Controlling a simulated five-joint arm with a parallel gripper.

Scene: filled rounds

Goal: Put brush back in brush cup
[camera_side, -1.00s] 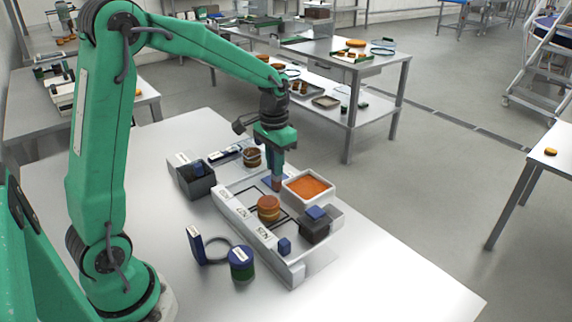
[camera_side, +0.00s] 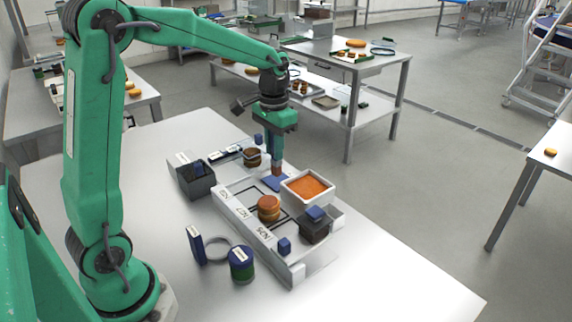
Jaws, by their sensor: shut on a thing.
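My gripper (camera_side: 276,166) points down above the far side of the workstation, just left of the white orange-filled container. It is shut on a small narrow thing with a reddish-brown lower end, which appears to be the brush; the jaws hide much of it. I cannot tell for certain which vessel is the brush cup. A dark open box (camera_side: 203,189) with something blue inside stands to the left. A blue and green cylinder (camera_side: 241,266) with a label stands at the front.
A white container (camera_side: 332,190) of orange filling stands right of the gripper. A brown round (camera_side: 268,209) sits on the pale tray (camera_side: 232,212), with a dark box (camera_side: 314,234) topped in blue beside it. Another round (camera_side: 252,159) lies behind. The table's front right is clear.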

